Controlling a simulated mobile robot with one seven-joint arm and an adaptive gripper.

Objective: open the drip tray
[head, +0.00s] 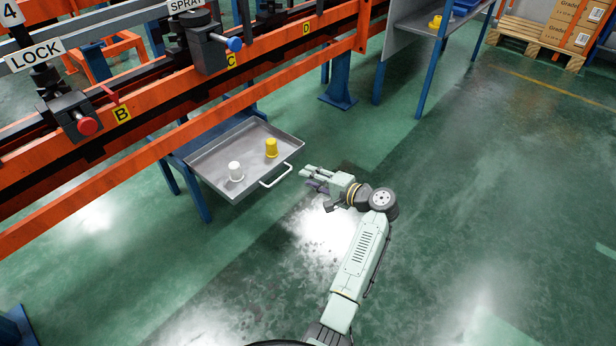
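The drip tray (217,149) is a shallow grey metal tray on a blue-legged frame below the orange rails. Much of its inside shows from above; its back edge is partly hidden by the rails. A pale bar handle (277,178) sticks out from its front right side.
Orange rails with clamps and a red knob (87,126) and a blue knob (234,44) run above the tray. A blue post (340,82) stands behind. A shelf with a yellow item (435,22) and a pallet with boxes (577,24) are farther back. The green floor at right is clear.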

